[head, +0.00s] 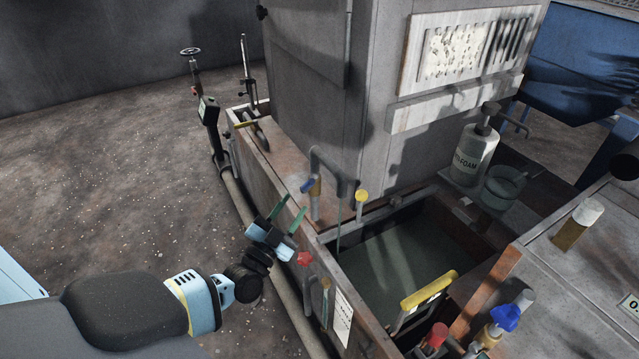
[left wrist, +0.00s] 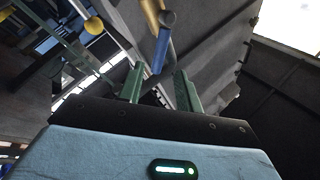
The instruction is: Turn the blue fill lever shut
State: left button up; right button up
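A blue lever (head: 308,185) sits on a brass valve (head: 316,203) under a bent grey pipe, at the tank's left edge. In the left wrist view, the blue lever (left wrist: 161,50) hangs below the brass fitting (left wrist: 152,13), and its lower end shows between the finger tips. My left gripper (head: 296,202) is open, its two green fingers pointing up toward the lever from just below and left. It also shows open in the left wrist view (left wrist: 160,70). I cannot tell whether a finger touches the lever. My right gripper is not in view.
A yellow knob (head: 361,196) stands right of the lever and a red knob (head: 305,258) below the gripper. The tank (head: 400,260) holds dark liquid. Another blue handle (head: 505,318) and a yellow handle (head: 428,290) are at the lower right. The floor at left is clear.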

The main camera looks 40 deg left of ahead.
aim_at(307, 188)
pick_arm(q)
jog(key=b+x, duration=0.1)
jog(key=x, duration=0.5)
jog(key=shift+w, duration=0.2)
jog(key=shift+w+r+b, duration=0.25)
jog(key=shift+w+b, duration=0.15)
jog(key=shift+w, duration=0.15)
jog(key=shift+c, duration=0.3)
grip_shut()
